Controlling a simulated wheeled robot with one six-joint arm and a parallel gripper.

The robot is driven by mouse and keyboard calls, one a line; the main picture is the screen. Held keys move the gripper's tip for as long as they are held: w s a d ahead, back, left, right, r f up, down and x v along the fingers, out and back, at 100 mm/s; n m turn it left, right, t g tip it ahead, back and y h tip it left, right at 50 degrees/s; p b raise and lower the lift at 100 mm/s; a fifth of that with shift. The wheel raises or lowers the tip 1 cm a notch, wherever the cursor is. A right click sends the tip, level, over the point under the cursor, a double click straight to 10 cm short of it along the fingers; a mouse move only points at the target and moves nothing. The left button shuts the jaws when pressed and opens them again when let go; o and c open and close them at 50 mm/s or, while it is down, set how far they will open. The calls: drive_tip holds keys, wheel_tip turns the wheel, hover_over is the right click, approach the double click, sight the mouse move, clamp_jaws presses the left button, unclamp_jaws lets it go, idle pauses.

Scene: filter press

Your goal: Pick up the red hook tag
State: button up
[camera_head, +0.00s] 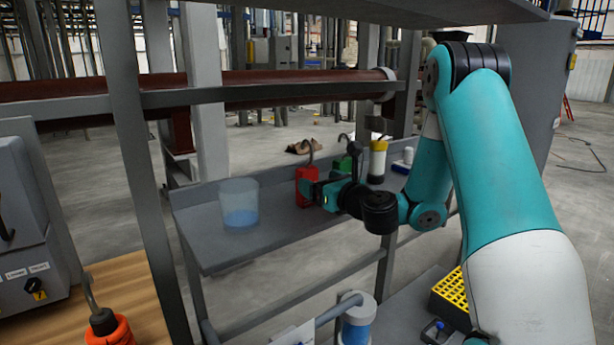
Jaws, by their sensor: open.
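The red hook tag (304,186) stands on the grey metal shelf (283,228), its curved grey hook rising above the red body. My gripper (316,191) is open and low over the shelf, just to the right of the red tag. Its teal and dark parts overlap the tag's right side in the picture. I cannot tell whether the fingers are around the tag or only beside it. The fingertips are small and partly hidden.
A clear beaker with blue liquid (238,205) stands left of the tag. A green hook tag (343,164) and a yellow-topped bottle (378,162) stand behind my gripper. A grey post (143,150) and rail cross the left. An orange hooked item (110,332) is at lower left.

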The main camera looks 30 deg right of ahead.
sight(311, 176)
drive_tip(key=w+p, duration=0.2)
drive_tip(key=w, duration=0.2)
drive_tip(key=shift+w+a+r+p, duration=0.1)
drive_tip(key=shift+w+r+p, duration=0.05)
drive_tip(key=shift+w+p, duration=0.2)
drive_tip(key=shift+w, duration=0.35)
drive_tip(key=c, duration=1)
